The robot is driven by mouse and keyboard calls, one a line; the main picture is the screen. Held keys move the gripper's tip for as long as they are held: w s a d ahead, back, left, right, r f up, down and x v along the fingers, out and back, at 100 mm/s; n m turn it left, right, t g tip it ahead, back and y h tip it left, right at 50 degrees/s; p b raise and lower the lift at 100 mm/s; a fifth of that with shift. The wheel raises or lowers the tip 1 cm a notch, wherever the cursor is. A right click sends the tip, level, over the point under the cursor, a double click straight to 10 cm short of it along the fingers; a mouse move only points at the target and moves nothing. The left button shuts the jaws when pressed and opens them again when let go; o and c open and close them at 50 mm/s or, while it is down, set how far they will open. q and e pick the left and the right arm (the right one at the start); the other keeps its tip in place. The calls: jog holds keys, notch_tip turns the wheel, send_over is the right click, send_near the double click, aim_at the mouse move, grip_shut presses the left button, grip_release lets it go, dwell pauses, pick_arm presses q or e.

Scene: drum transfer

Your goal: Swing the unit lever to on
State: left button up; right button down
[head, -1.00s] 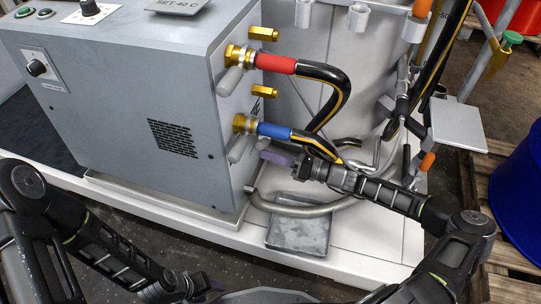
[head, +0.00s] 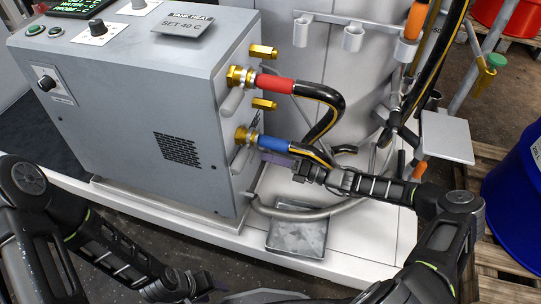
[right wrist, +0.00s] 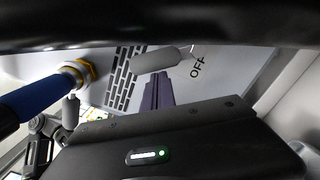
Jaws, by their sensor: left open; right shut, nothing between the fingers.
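The grey heating unit (head: 120,110) stands at the left in the head view. In the right wrist view its lever (right wrist: 155,58), a grey rounded handle, points left from a pivot beside the OFF label (right wrist: 197,68). My right gripper (head: 275,158) is shut and empty, just below the blue hose sleeve by the unit's side. In the right wrist view its purple fingers (right wrist: 156,93) reach just below the lever; I cannot tell whether they touch. My left gripper (head: 215,285) is low at the bottom edge, mostly hidden.
The blue-sleeved hose (head: 274,145) and red-sleeved hose (head: 276,85) join brass fittings near my right gripper. A grey valve handle (right wrist: 70,112) hangs by the blue hose. A metal tray (head: 297,238) lies below. A blue drum (head: 515,180) stands at the right.

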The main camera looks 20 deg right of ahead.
jog(key=m, duration=0.1)
jog(key=r+m+p, duration=0.1)
jog(key=w+r+p, duration=0.1)
jog(key=shift+d+m, duration=0.25)
jog(key=shift+m, duration=0.15)
pick_arm(q)
jog(key=shift+s+d+r+p, duration=0.1)
jog(key=shift+s+d+r, duration=0.05)
jog(key=shift+r, duration=0.45)
jog(key=shift+s+d+r+p, duration=0.1)
jog(key=shift+s+d+r, duration=0.1)
jog(key=shift+r, duration=0.35)
jog(key=shift+s+d+r+p, duration=0.1)
jog(key=shift+s+r, duration=0.05)
jog(key=shift+r, duration=0.45)
pick_arm(e)
jog(key=shift+w+d+r+m, duration=0.3)
jog(key=shift+w+m, duration=0.15)
jog(key=shift+m, duration=0.35)
jog(key=shift+w+d+r+m, duration=0.2)
jog(key=shift+w+d+m, duration=0.15)
jog(key=shift+m, duration=0.45)
jog(key=shift+w, duration=0.1)
pick_arm(q)
jog(key=shift+r, duration=0.1)
pick_arm(e)
jog(key=shift+a, duration=0.1)
